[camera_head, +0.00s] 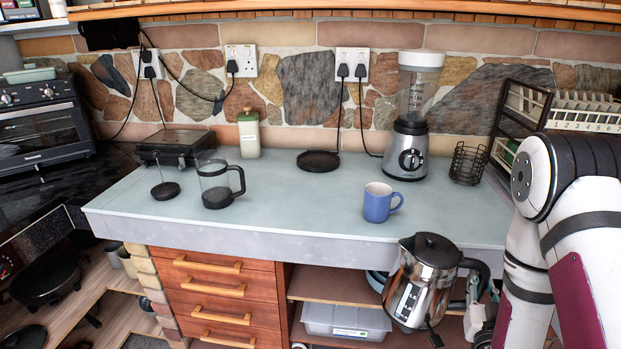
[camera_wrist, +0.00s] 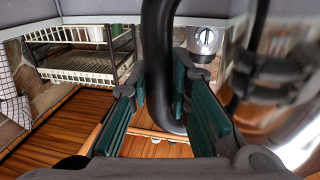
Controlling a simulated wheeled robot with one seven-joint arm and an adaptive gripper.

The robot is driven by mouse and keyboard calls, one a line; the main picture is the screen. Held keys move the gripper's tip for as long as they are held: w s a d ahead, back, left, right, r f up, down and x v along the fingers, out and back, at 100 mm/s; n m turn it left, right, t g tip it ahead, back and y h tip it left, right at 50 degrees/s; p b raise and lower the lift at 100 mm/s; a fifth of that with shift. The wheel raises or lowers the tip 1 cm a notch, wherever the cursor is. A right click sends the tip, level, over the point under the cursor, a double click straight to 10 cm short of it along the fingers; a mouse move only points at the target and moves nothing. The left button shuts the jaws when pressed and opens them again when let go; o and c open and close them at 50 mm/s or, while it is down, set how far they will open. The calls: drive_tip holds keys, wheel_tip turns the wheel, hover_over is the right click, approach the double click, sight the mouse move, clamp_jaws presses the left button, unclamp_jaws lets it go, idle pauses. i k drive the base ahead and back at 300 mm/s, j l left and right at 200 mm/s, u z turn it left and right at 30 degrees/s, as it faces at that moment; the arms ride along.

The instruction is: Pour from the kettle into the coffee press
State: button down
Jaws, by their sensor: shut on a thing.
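The kettle (camera_head: 412,297), shiny steel with a black lid and black handle, hangs upright in front of the counter's right part, with its body partly below the counter edge. My gripper (camera_head: 479,298) is shut on the kettle's handle, at its right side. In the wrist view my gripper's green-padded fingers (camera_wrist: 160,95) stand on both sides of the black handle, and the kettle's steel body (camera_wrist: 285,100) fills the right. The coffee press (camera_head: 214,183), a glass beaker with dark frame and handle, stands upright and open on the counter's left part. Its plunger (camera_head: 166,189) stands beside it.
A blender (camera_head: 409,125), black round plate (camera_head: 318,161), green-white jar (camera_head: 249,135) and dark flat appliance (camera_head: 176,147) stand behind. The counter between press and mug is clear.

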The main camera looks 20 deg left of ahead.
sight(212, 168)
drive_tip(key=u, duration=1.15)
